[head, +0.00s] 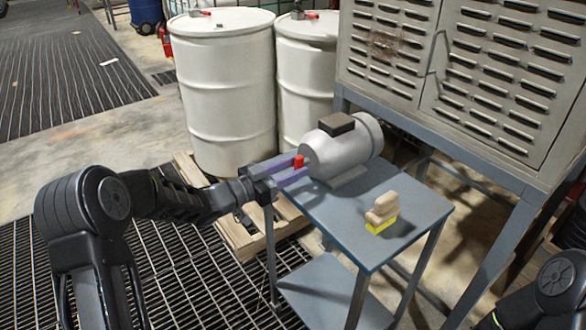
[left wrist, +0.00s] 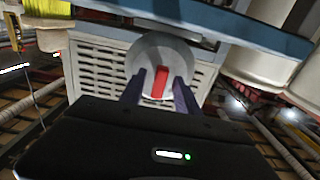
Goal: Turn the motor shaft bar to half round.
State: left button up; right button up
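The grey motor (head: 340,146) lies on its side on the blue-grey table (head: 405,186), its round end face turned to the left. The red shaft bar (head: 298,161) stands out from that face. In the left wrist view the red bar (left wrist: 160,82) is nearly upright in the picture, leaning slightly, in front of the round motor face (left wrist: 176,57). My left gripper (head: 293,170) is at the bar, with one purple finger on each side. The left wrist view shows gaps between the fingers and the bar. My right gripper is out of view.
White drums (head: 225,95) stand behind on a pallet (head: 240,232). A louvred grey cabinet (head: 490,70) rises at the back right.

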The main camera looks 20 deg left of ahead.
pick_arm(q)
jog(key=v, duration=0.7)
jog(key=shift+s+b, duration=0.25)
jog(key=shift+b, duration=0.15)
jog(key=shift+a, duration=0.15)
